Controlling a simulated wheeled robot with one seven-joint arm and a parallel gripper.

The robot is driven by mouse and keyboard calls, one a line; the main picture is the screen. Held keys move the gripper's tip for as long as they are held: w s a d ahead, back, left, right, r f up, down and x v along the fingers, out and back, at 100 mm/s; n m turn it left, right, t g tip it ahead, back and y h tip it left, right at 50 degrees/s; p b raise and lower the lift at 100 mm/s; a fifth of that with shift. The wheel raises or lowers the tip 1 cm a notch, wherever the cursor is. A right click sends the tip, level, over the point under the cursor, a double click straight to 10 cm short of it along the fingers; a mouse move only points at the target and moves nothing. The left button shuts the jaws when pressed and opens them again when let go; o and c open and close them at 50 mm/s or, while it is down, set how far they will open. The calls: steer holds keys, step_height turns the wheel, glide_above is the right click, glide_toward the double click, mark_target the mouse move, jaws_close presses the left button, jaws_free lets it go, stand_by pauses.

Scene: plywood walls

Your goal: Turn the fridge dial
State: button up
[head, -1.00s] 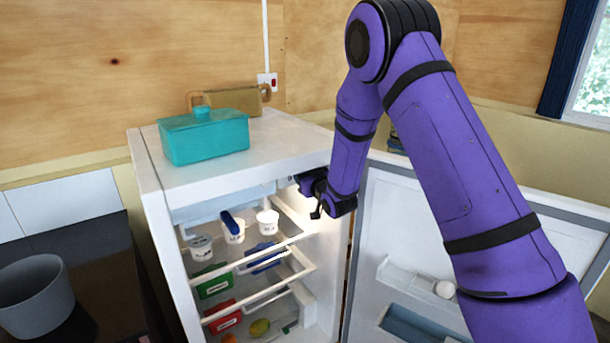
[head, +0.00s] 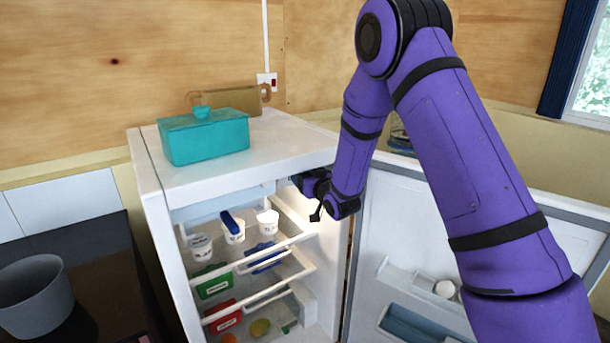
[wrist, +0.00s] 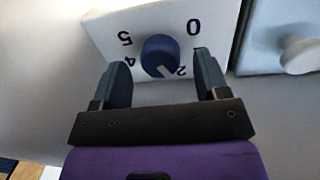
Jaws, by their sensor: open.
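The fridge dial (wrist: 160,56) is a round dark blue knob with a pale pointer mark, set in a white panel with numbers around it. It shows in the wrist view, where the mark points down toward the 2 side. My gripper (wrist: 163,70) is open, with one finger on each side of the dial; I cannot tell whether either finger touches it. In the head view my gripper (head: 318,212) is inside the upper right of the open fridge (head: 160,230). The dial is hidden there behind my arm.
The fridge door (head: 420,235) stands open at the right. Shelves below hold white tubs (head: 267,221), green and red packs and fruit. A teal box (head: 205,140) sits on the fridge top. A grey pot (head: 35,296) stands at the left.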

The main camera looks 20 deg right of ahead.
steer(key=v, duration=0.9)
steer(key=shift+s, duration=0.25)
steer(key=shift+d, duration=0.1)
